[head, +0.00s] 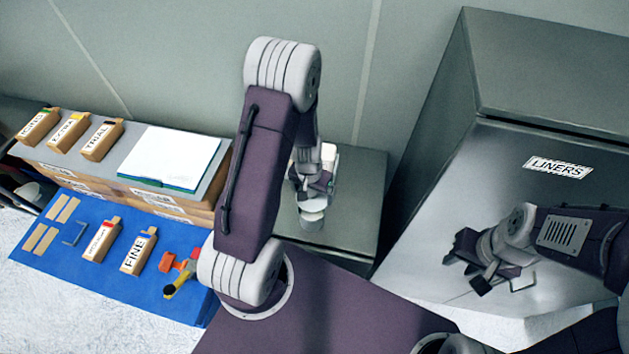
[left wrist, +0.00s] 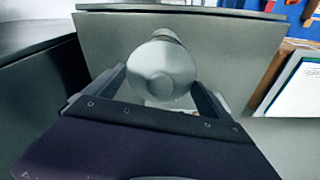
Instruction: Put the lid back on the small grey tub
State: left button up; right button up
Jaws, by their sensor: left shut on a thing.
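My left gripper (head: 312,197) is above the dark green-grey surface behind my arm. It is shut on a light grey round piece (head: 312,217). In the left wrist view this round piece (left wrist: 160,72) sits between the two fingers, with its flat round face towards the camera and a short cylindrical side behind. I cannot tell whether it is the lid, the tub, or both together. No other grey tub or lid can be made out clearly. My right gripper (head: 476,272) is in front of the cabinet at the right, and its fingertips are too unclear to judge.
The dark surface (head: 352,200) ends at a front edge. A tall cabinet labelled LINERS (head: 545,110) stands right. At the left are a blue mat (head: 120,278) with labelled packets and a red-and-yellow tool (head: 180,272), and a shelf with a white pad (head: 170,155) and several packets.

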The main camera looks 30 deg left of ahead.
aim_at(312, 202)
pick_arm(q)
jog(key=shift+a+f, duration=0.25)
jog(key=shift+a, duration=0.1)
jog(key=shift+f+b, duration=0.2)
jog(key=shift+b, duration=0.2)
notch_tip(312, 202, down, 5)
jog(key=b, duration=0.5)
jog(key=shift+d+f, duration=0.1)
jog(key=shift+f, duration=0.05)
jog(key=shift+f+b, duration=0.35)
jog(key=shift+b, duration=0.1)
pick_arm(e)
notch_tip(312, 202, down, 6)
jog(key=shift+a+f, duration=0.2)
jog(key=shift+a, duration=0.1)
pick_arm(q)
jog(key=shift+r, duration=0.15)
jog(key=shift+f, duration=0.2)
pick_arm(e)
jog(key=shift+f, duration=0.3)
jog(key=shift+w, duration=0.1)
pick_arm(q)
jog(key=o, duration=1)
